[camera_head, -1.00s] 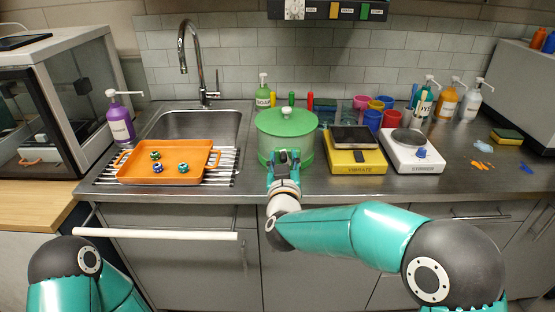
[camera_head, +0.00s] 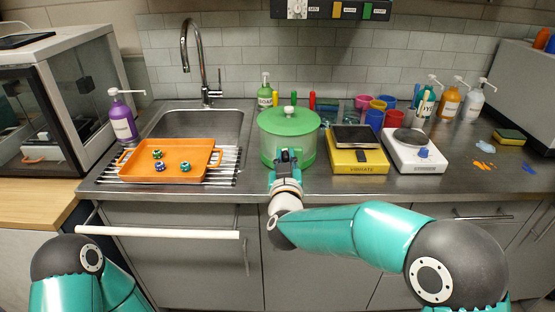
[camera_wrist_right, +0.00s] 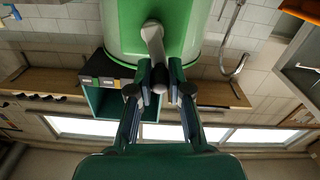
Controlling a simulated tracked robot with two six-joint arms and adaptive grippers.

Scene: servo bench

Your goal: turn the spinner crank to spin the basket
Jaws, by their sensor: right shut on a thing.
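The salad spinner (camera_head: 288,143), with a green lid and a pale green clear body, stands upright on the steel counter. A small light knob (camera_head: 290,110) tops its lid. The basket cannot be made out. My left gripper is out of view; only part of my left arm shows.
An orange tray (camera_head: 136,174) with several small patterned pieces lies on the rack left of the spinner. A yellow device (camera_head: 357,168) and a white stirrer (camera_head: 418,164) stand close on its right. A green soap bottle (camera_head: 265,97) and cups (camera_head: 375,119) are behind.

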